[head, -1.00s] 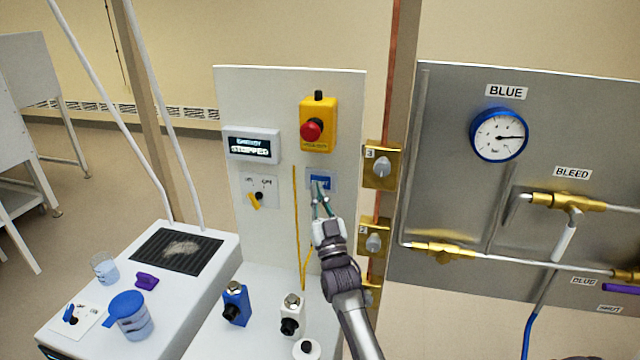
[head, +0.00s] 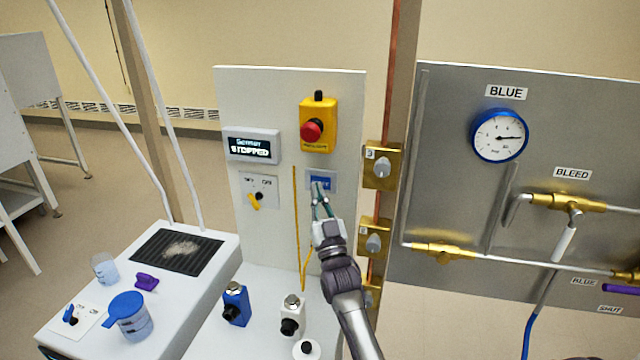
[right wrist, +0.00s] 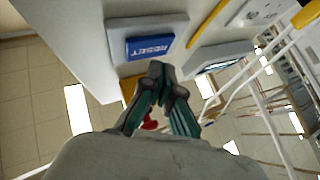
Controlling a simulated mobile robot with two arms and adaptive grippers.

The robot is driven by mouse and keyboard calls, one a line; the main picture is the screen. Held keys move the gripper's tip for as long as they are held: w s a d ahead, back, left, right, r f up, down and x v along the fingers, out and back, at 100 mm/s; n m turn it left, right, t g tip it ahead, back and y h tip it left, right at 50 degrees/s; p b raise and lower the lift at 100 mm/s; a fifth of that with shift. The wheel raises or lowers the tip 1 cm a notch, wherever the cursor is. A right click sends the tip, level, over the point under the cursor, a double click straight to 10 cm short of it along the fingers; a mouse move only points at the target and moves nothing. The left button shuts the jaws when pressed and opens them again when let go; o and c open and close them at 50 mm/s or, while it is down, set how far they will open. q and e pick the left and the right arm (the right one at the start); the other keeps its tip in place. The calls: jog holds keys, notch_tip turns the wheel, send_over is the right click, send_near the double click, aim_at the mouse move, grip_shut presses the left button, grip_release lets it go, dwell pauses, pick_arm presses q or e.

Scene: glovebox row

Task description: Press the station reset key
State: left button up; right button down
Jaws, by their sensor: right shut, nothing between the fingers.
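The blue reset key (head: 321,180) sits in a grey plate on the white upright panel, below the yellow emergency-stop box. In the right wrist view the key (right wrist: 150,47) reads "RESET". My right gripper (head: 318,188) is shut and empty, its fingertips just in front of the lower part of the key in the head view. In the right wrist view the closed fingertips (right wrist: 157,70) are just beside the key; I cannot tell whether they touch it. A display (head: 250,147) on the panel reads "STOPPED". My left gripper is not in view.
The yellow box with a red button (head: 311,131) is above the key. Brass valves (head: 381,167) stand to the right.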

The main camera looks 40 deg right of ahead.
jog(key=shift+w+d, duration=0.25)
jog(key=shift+d, duration=0.05)
jog(key=shift+w+d+r+b, duration=0.1)
jog(key=shift+w+d+b, duration=0.25)
jog(key=shift+b, duration=0.3)
dwell(1.2)
jog(key=shift+s, duration=0.1)
jog(key=shift+s+a+f+p, duration=0.2)
jog(key=shift+a+f+p, duration=0.1)
jog(key=shift+f, duration=0.15)
jog(key=shift+s+r, duration=0.1)
jog(key=shift+s, duration=0.25)
jog(key=shift+a, duration=0.15)
